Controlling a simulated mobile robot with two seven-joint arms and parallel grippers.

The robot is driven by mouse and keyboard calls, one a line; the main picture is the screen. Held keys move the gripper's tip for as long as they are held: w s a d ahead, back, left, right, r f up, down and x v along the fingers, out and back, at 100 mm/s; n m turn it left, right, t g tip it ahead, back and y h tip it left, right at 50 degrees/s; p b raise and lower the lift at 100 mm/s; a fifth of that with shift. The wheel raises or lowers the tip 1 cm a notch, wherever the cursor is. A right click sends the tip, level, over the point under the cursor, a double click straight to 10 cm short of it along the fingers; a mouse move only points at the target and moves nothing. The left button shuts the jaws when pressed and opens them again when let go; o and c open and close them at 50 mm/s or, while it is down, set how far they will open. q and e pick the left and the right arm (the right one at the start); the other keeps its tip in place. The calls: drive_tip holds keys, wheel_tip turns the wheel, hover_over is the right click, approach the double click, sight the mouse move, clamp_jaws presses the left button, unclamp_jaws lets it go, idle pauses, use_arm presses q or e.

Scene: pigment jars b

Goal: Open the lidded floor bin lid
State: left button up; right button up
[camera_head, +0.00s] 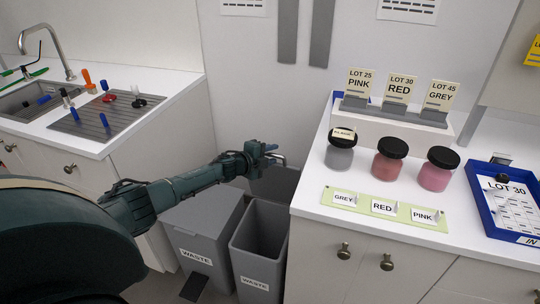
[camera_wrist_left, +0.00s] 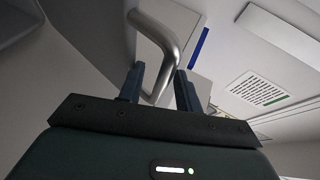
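Two grey floor bins marked WASTE stand between the counters. The right bin (camera_head: 258,262) is open at the top, and I see into its dark inside. Its grey lid (camera_head: 274,184) stands raised at the back, close to upright. The left bin (camera_head: 207,236) has its top covered. My left gripper (camera_head: 274,153) is at the top of the raised lid, beside a metal handle. In the left wrist view the bent metal handle (camera_wrist_left: 165,45) passes between the two fingers of my left gripper (camera_wrist_left: 160,78), with a gap showing on its right side. My right gripper is out of view.
The white counter (camera_head: 312,188) at right holds several jars, label cards and a blue tray (camera_head: 516,232). The sink counter (camera_head: 160,92) is at left. A pedal (camera_head: 194,287) sticks out before the left bin. My left arm reaches over the left bin.

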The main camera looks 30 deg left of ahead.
use_arm(q)
drive_tip(key=shift+s+a, duration=0.15)
drive_tip(key=shift+s, duration=0.1)
drive_tip(key=v, duration=1.2)
drive_tip(key=shift+s+r+p, duration=0.2)
drive_tip(key=shift+s+p, duration=0.1)
drive_tip(key=shift+p, duration=0.15)
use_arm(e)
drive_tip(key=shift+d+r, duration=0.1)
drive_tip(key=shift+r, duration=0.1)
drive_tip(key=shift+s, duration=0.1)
use_arm(q)
drive_tip(key=s+d+f+n+g+h, duration=0.1)
drive_tip(key=s+d+f+n, duration=0.4)
drive_tip(key=d, duration=0.4)
drive_tip(key=s+d+f+n+g, duration=0.1)
drive_tip(key=s+d+f+n, duration=0.1)
drive_tip(key=s+d+f, duration=0.55)
drive_tip(key=s+d+r+n+g, duration=0.1)
drive_tip(key=s+d+n, duration=0.7)
drive_tip(key=s+d, duration=0.3)
drive_tip(key=shift+s+d+n+g, duration=0.3)
drive_tip(key=shift+s+n, duration=0.1)
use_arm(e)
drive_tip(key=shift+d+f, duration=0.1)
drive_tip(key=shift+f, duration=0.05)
